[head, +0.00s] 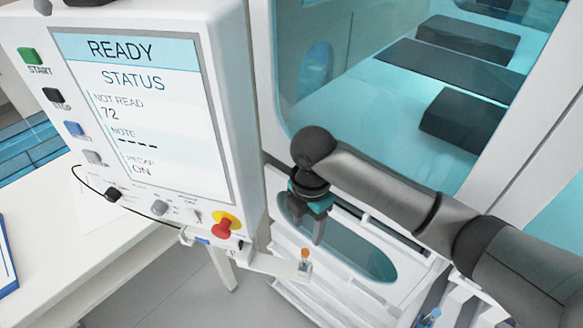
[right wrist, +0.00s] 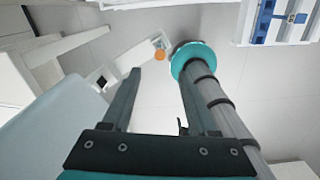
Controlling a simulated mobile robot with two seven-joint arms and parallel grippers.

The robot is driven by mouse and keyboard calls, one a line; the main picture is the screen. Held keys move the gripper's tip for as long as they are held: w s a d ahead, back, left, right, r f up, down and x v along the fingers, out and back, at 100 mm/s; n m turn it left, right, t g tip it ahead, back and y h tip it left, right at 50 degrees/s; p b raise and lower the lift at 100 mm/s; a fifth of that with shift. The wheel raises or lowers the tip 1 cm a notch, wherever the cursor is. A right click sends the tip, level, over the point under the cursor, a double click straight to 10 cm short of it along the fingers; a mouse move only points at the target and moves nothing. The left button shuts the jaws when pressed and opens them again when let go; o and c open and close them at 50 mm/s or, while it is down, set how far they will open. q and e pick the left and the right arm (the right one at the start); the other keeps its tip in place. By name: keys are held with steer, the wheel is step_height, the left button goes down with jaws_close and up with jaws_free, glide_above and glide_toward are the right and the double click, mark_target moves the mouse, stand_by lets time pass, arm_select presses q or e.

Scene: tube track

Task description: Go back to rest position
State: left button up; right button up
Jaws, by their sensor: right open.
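My right gripper (head: 308,222) hangs pointing down in front of the machine, just above and beside a small tube with an orange cap (head: 304,255). The tube stands upright in a white holder (head: 272,265) that sticks out below the control panel. In the right wrist view my right gripper (right wrist: 160,76) is open, with nothing between its fingers. The orange cap (right wrist: 160,55) shows beyond the fingertips, apart from them. My left gripper is not in view.
The control panel (head: 135,100) with a READY screen stands close on the left, with a red knob (head: 227,228) near the gripper. A glazed cabinet (head: 400,100) stands behind my right arm. A white rack with a blue item (head: 428,318) is at the lower right.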

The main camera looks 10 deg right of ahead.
steer(key=s+a+f+m+t+y, duration=0.25)
steer(key=s+a+m, duration=0.25)
steer(key=s+m, duration=0.45)
steer(key=s+d+m+t+h, duration=0.1)
steer(key=s+d+m+h, duration=0.1)
steer(key=s+d+m, duration=0.75)
step_height(320, 180, down, 31)
steer(key=m+g+b, duration=0.1)
steer(key=m+b, duration=0.1)
steer(key=b, duration=0.9)
steer(key=s+d+f+b, duration=0.1)
steer(key=s+f+b, duration=0.5)
steer(key=f, duration=0.8)
steer(key=s+d+f+g+b, duration=0.1)
steer(key=s+d+f+b, duration=0.1)
steer(key=s+f+b, duration=0.4)
steer(key=s+f, duration=0.4)
steer(key=f, duration=0.4)
steer(key=shift+f, duration=0.25)
